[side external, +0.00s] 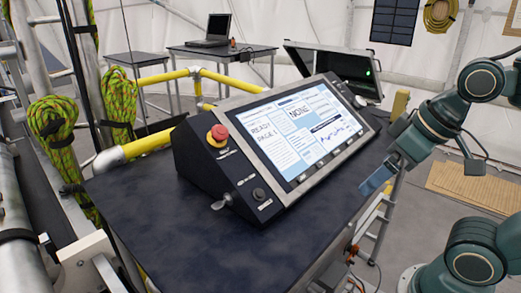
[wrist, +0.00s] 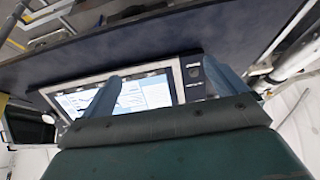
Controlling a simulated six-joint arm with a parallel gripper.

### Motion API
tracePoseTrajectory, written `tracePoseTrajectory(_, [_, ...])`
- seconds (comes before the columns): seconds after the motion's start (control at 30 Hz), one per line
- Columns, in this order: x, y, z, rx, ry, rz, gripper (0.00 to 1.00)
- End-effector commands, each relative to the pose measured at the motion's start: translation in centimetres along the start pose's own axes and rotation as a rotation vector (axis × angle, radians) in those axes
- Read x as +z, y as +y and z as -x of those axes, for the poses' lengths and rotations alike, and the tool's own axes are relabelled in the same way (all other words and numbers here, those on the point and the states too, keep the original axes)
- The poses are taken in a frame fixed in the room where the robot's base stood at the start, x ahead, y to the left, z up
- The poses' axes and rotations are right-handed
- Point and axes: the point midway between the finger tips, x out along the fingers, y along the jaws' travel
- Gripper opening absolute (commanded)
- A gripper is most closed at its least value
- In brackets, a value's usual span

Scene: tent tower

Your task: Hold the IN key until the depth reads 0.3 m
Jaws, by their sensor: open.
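A dark sloped console (side external: 190,158) stands on the dark table, its lit screen (side external: 300,130) facing up. Large text on the screen seems to read "READY PAGE 1" and "NONE"; the smaller text is too small to read. I cannot make out a key marked IN or a depth figure. The screen (wrist: 155,92) also shows in the wrist view, upside down and partly behind my fingers. My gripper (side external: 377,181) is at the console's right, apart from the screen. In the wrist view my gripper (wrist: 166,77) has its two blue-grey fingers spread, with nothing between them.
A red stop button (side external: 217,136) and a black knob (side external: 259,194) sit on the console's left side panel. The dark tabletop (side external: 210,235) is bare in front. An open case (side external: 335,68) and a laptop (side external: 212,32) stand behind. Yellow rails and rope coils are at left.

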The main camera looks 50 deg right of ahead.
Motion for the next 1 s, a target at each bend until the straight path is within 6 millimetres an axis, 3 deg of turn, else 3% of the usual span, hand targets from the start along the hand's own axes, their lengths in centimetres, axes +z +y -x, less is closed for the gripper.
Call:
tracePoseTrajectory(0.07, [0.00, 0.00, 0.00, 0.000, 0.000, 0.000, 0.80])
tracePoseTrajectory(0.47, [0.00, 0.00, 0.00, 0.000, 0.000, 0.000, 0.02])
tracePoseTrajectory(1.0, [0.00, 0.00, 0.00, 0.000, 0.000, 0.000, 0.00])
